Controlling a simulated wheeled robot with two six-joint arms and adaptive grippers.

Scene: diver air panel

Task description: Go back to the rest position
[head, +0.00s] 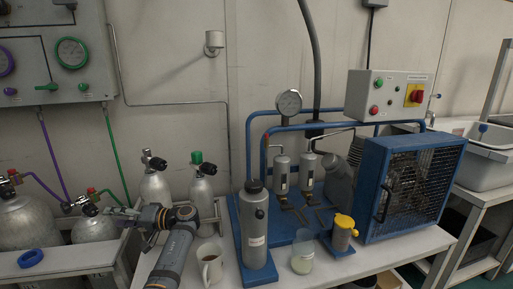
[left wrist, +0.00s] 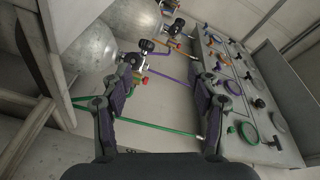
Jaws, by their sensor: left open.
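My left gripper (head: 117,213) reaches in from the lower middle of the head view and points left, close to the valve of a grey cylinder (head: 93,229) with a green hose. Whether it touches the valve cannot be told from the head view. In the left wrist view the gripper (left wrist: 163,88) has its two fingers wide apart, with nothing held between them. The green hose (left wrist: 160,127) and purple hose (left wrist: 172,79) show behind the gap. My right gripper is in neither view.
A panel (head: 55,50) with gauges hangs on the wall at left. Two cylinders (head: 155,188) stand behind my arm. A blue ring (head: 31,258) lies at lower left.

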